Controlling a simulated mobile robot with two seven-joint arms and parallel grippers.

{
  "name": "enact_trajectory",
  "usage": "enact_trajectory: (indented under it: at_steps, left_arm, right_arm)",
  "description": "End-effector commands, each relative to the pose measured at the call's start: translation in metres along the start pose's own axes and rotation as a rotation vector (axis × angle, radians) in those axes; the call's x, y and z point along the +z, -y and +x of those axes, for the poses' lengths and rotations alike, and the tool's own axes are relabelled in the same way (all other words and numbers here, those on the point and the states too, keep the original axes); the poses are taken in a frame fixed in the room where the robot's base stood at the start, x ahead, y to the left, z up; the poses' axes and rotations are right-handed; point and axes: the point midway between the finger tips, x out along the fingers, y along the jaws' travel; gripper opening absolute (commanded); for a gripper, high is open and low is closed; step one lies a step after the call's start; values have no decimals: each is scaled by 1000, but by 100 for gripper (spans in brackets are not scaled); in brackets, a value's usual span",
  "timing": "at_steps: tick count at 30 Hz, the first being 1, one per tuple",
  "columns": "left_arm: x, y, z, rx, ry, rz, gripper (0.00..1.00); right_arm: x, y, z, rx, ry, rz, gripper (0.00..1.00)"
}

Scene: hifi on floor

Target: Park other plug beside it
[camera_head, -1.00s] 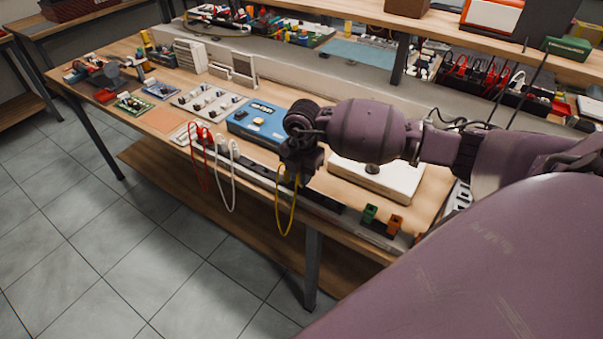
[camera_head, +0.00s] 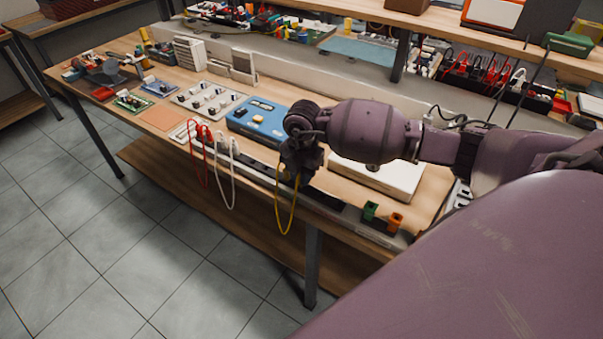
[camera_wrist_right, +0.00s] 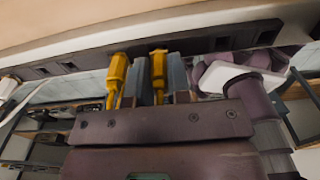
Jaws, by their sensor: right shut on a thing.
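My right gripper (camera_head: 297,178) is at the front edge of the workbench, over a dark socket strip (camera_head: 258,168). In the right wrist view its jaws (camera_wrist_right: 157,78) are shut on a yellow plug (camera_wrist_right: 158,67). A second yellow plug (camera_wrist_right: 117,72) stands just left of the jaws, close to the strip (camera_wrist_right: 90,62). Whether the held plug's tip is in a socket is hidden. A yellow cable (camera_head: 281,222) hangs in a loop below the gripper, in front of the bench edge. My left gripper is not in view.
A red cable (camera_head: 189,160) and a white cable (camera_head: 233,185) hang from plugs left along the strip. A green block (camera_head: 370,210) and an orange block (camera_head: 395,221) stand to the right. A blue box (camera_head: 262,122) and a pale flat case (camera_head: 395,180) lie behind.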

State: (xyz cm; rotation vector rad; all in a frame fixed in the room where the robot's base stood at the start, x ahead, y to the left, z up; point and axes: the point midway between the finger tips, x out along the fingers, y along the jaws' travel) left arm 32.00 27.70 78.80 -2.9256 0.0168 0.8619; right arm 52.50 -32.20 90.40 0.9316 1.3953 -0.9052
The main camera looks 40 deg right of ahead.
Motion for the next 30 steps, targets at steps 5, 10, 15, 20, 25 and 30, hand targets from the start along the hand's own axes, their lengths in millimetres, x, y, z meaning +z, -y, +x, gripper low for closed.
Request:
enact_trajectory:
  at_steps: [5,10,15,20,25,30]
  left_arm:
    - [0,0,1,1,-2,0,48]
    - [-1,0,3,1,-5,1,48]
    - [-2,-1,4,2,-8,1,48]
    - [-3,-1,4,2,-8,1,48]
    - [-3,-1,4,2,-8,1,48]
    - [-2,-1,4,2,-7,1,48]
  right_arm:
    - [0,0,2,0,0,0,0]
    - [0,0,4,0,0,0,0]
    - [0,0,5,0,0,0,0]
    - [0,0,4,0,0,0,0]
    - [0,0,4,0,0,0,0]
    - [0,0,4,0,0,0,39]
